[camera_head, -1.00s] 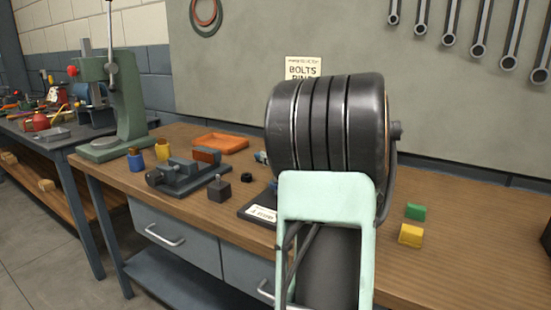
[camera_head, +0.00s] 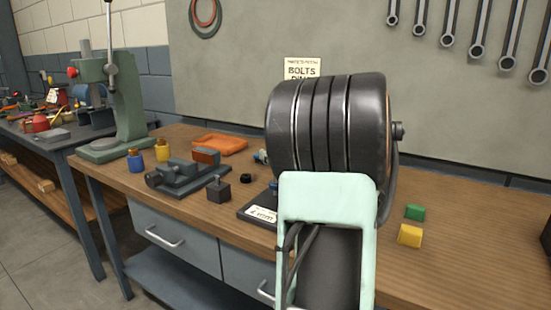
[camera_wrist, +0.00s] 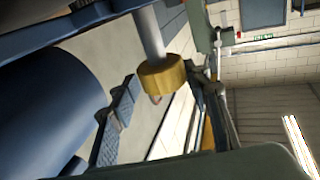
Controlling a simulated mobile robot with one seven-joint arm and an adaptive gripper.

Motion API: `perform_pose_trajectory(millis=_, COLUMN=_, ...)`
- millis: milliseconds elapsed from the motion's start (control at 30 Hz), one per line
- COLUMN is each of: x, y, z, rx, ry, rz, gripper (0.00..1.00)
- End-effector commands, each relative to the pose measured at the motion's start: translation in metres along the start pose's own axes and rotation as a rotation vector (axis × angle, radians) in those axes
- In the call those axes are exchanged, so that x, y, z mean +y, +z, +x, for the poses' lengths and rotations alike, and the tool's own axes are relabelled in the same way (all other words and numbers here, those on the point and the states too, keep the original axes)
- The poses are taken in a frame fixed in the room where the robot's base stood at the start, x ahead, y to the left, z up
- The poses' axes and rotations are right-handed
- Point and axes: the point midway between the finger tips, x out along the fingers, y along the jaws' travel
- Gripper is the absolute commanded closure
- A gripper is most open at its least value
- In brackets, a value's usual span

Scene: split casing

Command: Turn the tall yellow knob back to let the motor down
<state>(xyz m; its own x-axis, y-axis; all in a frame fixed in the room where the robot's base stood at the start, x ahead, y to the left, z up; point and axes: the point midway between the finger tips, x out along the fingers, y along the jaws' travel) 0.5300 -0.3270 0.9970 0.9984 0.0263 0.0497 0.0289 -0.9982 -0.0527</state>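The yellow knob (camera_wrist: 163,78) shows in the wrist view, a ridged cap at the end of a pale grey shaft (camera_wrist: 149,33). My gripper (camera_wrist: 161,76) shows there as dark parts on both sides of the knob, very near it in the picture. I cannot tell whether they touch it. A large blue-grey cylinder (camera_wrist: 45,115), possibly the motor, fills the left of the wrist view. In the head view my own arm covers the place where my gripper works, so the knob and gripper are hidden there.
On the bench (camera_head: 455,262) lie a dark vise (camera_head: 180,176), an orange tray (camera_head: 220,144), a small dark block (camera_head: 219,190), a green block (camera_head: 415,212) and a yellow block (camera_head: 410,235). A labelled dark plate (camera_head: 262,214) is partly behind my arm. A green press (camera_head: 125,105) stands far left.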

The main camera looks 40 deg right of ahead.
Motion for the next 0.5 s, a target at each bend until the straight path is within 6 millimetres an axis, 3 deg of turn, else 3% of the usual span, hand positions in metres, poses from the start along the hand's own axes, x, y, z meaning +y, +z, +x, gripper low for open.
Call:
perform_pose_trajectory(millis=333, x=-0.003, y=0.005, z=0.001, rx=-0.007, ry=-0.005, rz=0.004, gripper=0.48)
perform_pose_trajectory(millis=500, x=-0.001, y=0.005, z=-0.015, rx=-0.008, ry=-0.001, rz=0.004, gripper=0.48)
